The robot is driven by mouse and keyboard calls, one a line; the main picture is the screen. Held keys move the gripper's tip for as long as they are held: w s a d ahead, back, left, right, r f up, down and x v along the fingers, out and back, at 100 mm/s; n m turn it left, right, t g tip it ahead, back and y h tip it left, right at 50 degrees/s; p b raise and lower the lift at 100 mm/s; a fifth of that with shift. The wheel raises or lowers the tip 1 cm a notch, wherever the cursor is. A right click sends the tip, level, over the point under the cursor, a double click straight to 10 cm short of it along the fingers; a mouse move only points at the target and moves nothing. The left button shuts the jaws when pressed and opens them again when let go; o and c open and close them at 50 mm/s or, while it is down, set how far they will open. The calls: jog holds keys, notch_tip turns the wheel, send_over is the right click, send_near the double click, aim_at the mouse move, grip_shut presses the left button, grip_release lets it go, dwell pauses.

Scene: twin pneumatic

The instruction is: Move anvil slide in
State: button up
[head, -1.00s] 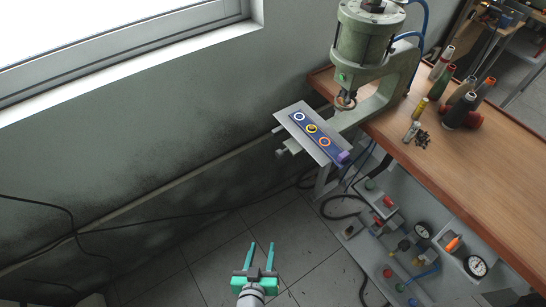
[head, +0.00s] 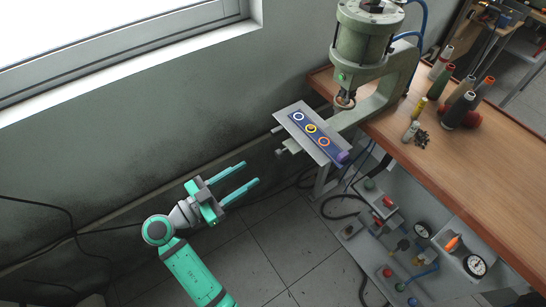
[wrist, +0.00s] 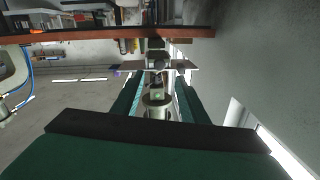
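The anvil slide (head: 318,131) is a dark blue strip with white, yellow and orange rings and a purple end. It lies along a grey plate (head: 333,124) in front of the green pneumatic press (head: 363,37), sticking out from the table toward the lower left. The press head is above the plate's far side. My gripper (head: 251,172) is open and empty, with two teal fingers pointing right toward the plate, well short of it. In the wrist view the press (wrist: 156,98) shows between my fingers, and the plate edge (wrist: 180,67) lies beyond them.
The wooden table (head: 465,175) holds thread spools (head: 457,110) and a small dark pile. Below hangs a grey panel with gauges (head: 475,266) and knobs. A wall with a window (head: 120,45) runs along the left. The floor (head: 265,250) in front is mostly clear.

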jog(key=x, duration=1)
jog(key=shift+w+d, duration=0.2)
jog(key=shift+d, duration=0.1)
jog(key=shift+r, duration=0.1)
jog(key=shift+c, duration=0.4)
grip_shut()
